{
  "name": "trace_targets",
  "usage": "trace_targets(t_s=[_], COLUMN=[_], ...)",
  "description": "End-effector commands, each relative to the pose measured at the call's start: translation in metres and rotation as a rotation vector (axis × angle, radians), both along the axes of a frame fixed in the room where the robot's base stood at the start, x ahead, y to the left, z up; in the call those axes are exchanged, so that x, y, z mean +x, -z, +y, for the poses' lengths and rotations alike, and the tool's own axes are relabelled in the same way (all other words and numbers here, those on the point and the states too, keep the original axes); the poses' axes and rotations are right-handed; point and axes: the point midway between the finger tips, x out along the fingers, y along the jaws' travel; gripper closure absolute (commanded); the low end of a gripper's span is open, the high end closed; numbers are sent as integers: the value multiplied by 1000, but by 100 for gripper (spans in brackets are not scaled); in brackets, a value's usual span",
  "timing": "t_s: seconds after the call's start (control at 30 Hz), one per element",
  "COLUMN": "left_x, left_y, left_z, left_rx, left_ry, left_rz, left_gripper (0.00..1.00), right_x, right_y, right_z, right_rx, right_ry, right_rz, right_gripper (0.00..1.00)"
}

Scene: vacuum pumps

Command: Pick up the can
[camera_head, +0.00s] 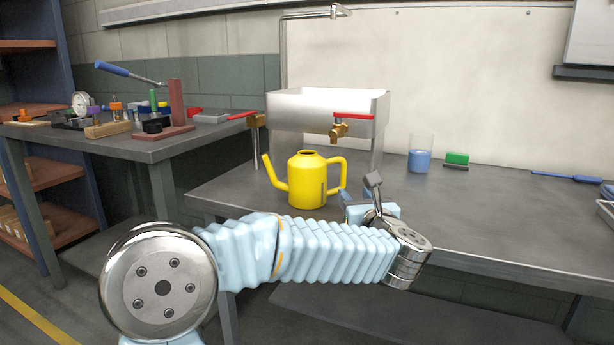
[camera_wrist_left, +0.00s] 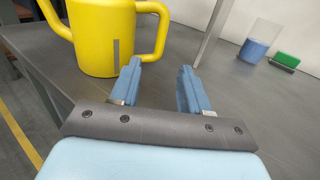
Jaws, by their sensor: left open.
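The yellow watering can (camera_head: 307,180) stands upright on the grey table below the steel sink, with its spout to the left and its handle to the right. It also shows at the upper left of the left wrist view (camera_wrist_left: 103,38), with its handle at the right side. My left gripper (camera_head: 352,200) is close to the right of the can, low near the table. In the left wrist view its two blue fingers (camera_wrist_left: 160,76) are apart with nothing between them. The left fingertip is near the lower end of the handle; I cannot tell whether they touch. My right gripper is not seen.
The steel sink (camera_head: 327,108) with a brass tap (camera_head: 340,128) is behind and above the can. A beaker of blue liquid (camera_head: 420,155) and a green block (camera_head: 457,159) stand to the right. A second table (camera_head: 150,148) with tools is at the left. The table's right middle is clear.

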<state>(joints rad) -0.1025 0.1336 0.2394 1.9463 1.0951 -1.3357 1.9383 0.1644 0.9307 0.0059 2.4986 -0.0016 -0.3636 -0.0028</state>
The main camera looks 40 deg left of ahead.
Motion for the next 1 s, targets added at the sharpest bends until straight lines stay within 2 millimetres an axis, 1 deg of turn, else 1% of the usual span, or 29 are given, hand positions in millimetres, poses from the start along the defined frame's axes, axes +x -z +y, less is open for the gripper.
trace_targets(t_s=[0.03, 0.2, 0.47, 0.6, 0.7, 0.8, 1.0], left_x=[7, 30, 47, 63, 73, 78, 79], left_y=[-2, -2, -1, -2, -2, 0, 0], left_z=[10, 33, 50, 69, 79, 83, 84], left_rx=[0, -1, 0, 0, -1, -1, 0], left_ry=[-6, -4, -2, -4, -3, -1, -1], left_rz=[3, 1, 0, 1, 1, 1, 0], left_gripper=[54, 54, 54, 54, 54, 54, 54], right_x=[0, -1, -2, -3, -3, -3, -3], right_y=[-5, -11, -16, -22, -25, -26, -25], right_z=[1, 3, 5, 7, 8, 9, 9], right_rx=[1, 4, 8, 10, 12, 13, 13], right_ry=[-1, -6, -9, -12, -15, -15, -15], right_rz=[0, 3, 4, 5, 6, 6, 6], right_gripper=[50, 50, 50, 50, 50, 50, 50])
